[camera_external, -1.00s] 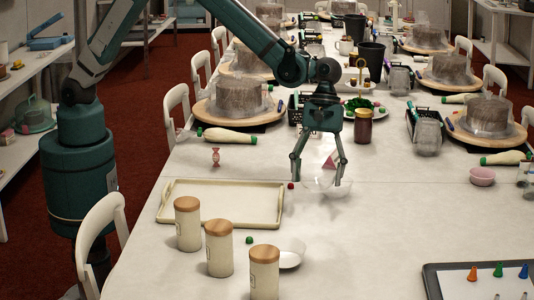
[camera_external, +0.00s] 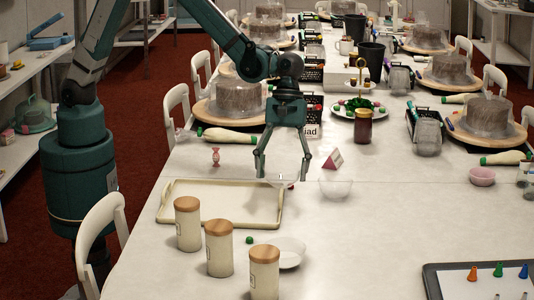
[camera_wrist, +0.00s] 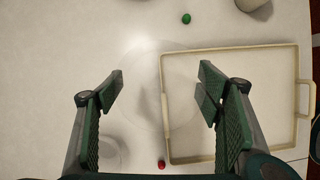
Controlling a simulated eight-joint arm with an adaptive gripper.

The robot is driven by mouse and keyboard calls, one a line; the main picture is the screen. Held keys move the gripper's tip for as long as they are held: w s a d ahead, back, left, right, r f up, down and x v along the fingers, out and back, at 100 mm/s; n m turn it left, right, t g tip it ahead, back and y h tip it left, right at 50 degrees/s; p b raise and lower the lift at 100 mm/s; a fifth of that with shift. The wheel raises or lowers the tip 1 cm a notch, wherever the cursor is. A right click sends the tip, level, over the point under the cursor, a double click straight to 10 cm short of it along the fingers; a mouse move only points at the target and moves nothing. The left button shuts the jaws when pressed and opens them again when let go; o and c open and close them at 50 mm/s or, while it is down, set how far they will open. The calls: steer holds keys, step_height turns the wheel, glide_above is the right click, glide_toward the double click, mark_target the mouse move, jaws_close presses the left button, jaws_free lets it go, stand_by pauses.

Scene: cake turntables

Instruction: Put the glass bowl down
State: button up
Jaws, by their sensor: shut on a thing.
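My gripper (camera_external: 283,177) is shut on a clear glass bowl (camera_external: 284,181) near the tray's far right corner. In the wrist view the bowl (camera_wrist: 160,90) is a faint see-through round between the widely spaced fingers (camera_wrist: 162,86), and its edge overlaps the tray's rim. I cannot tell how far the bowl's base is from the table. A second clear glass bowl (camera_external: 336,188) stands on the table to the right of my gripper.
The cream tray (camera_external: 220,207) is empty. A red ball (camera_wrist: 161,164) and a green ball (camera_wrist: 186,18) lie on the table (camera_external: 370,240). Lidded canisters (camera_external: 220,250) and a white bowl (camera_external: 291,258) stand in front. Table space is free at the right.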

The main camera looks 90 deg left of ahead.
steer(key=s+a+n, duration=0.1)
steer(key=s+a, duration=0.1)
steer(key=s, duration=1.9)
steer(key=shift+a+n+t, duration=0.3)
steer(key=shift+f, duration=0.25)
steer(key=b, duration=0.2)
glide_toward(210, 215)
steer(key=shift+d+f, duration=0.3)
steer(key=shift+d, duration=0.5)
steer(key=shift+f, duration=0.1)
steer(key=shift+f+b, duration=0.6)
steer(key=shift+f, duration=1.4)
steer(key=shift+f, duration=0.2)
steer(key=o, duration=0.9)
steer(key=shift+o, duration=0.2)
steer(key=shift+r, duration=0.2)
